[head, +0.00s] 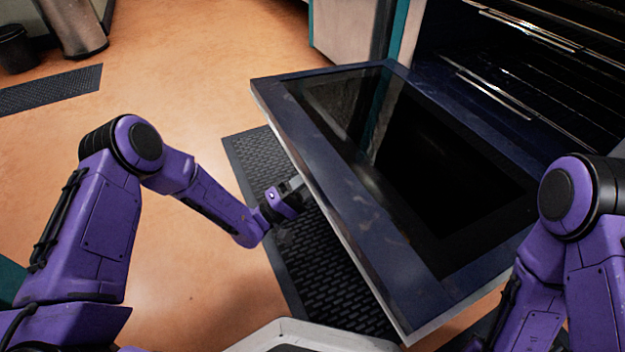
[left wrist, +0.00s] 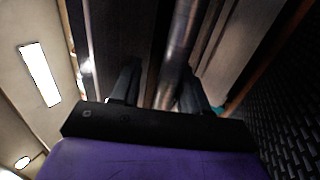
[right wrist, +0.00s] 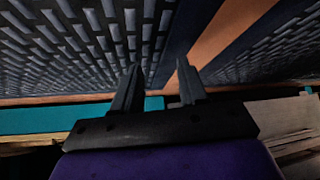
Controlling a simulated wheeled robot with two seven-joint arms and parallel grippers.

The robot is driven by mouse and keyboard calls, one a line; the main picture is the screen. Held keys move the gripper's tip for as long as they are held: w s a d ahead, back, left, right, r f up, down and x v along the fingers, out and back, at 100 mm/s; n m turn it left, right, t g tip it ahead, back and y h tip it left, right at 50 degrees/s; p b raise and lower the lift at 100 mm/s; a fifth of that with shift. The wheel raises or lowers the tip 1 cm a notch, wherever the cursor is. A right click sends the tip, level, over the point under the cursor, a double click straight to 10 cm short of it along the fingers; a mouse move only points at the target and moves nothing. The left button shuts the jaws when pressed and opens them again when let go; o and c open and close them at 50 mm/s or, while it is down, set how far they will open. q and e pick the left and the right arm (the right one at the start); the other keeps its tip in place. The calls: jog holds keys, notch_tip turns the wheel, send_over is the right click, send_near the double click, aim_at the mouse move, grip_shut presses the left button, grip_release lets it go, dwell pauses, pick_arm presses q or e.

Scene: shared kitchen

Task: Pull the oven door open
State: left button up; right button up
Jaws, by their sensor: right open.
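The oven door (head: 365,210) is swung far down, close to level, with its dark glass facing up in the head view. Its handle, a round metal bar (left wrist: 182,45), shows in the left wrist view. My left gripper (head: 298,185) is at the outer underside of the door, with its tips partly hidden by the door edge. In the left wrist view its fingers (left wrist: 158,88) are spread, with the bar running between them, nearer the right finger; I cannot tell if they touch. My right gripper (right wrist: 157,85) is open and empty, hidden in the head view.
The dark oven cavity with metal racks (head: 500,90) is at the upper right. A black perforated mat (head: 325,265) lies on the orange floor below the door. Another mat (head: 50,90) and a bin (head: 15,48) are at the far left. Floor left of the door is clear.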

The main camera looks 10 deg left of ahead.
pick_arm(q)
jog(key=shift+d+r, duration=0.1)
jog(key=shift+r, duration=0.05)
jog(key=shift+s+a+p, duration=0.15)
jog(key=shift+a+p, duration=0.1)
jog(key=shift+p, duration=0.05)
pick_arm(e)
jog(key=shift+s+d+r, duration=0.1)
jog(key=shift+s+d, duration=0.05)
jog(key=s+d+n+p, duration=0.1)
jog(key=s+n+g+p, duration=0.1)
jog(key=n, duration=0.1)
jog(key=shift+s+d+r+g+y+p, duration=0.2)
jog(key=shift+s+d+g+y+p, duration=0.1)
jog(key=shift+s+d+p, duration=0.1)
jog(key=shift+f, duration=0.1)
pick_arm(q)
jog(key=v, duration=1)
jog(key=shift+f, duration=0.25)
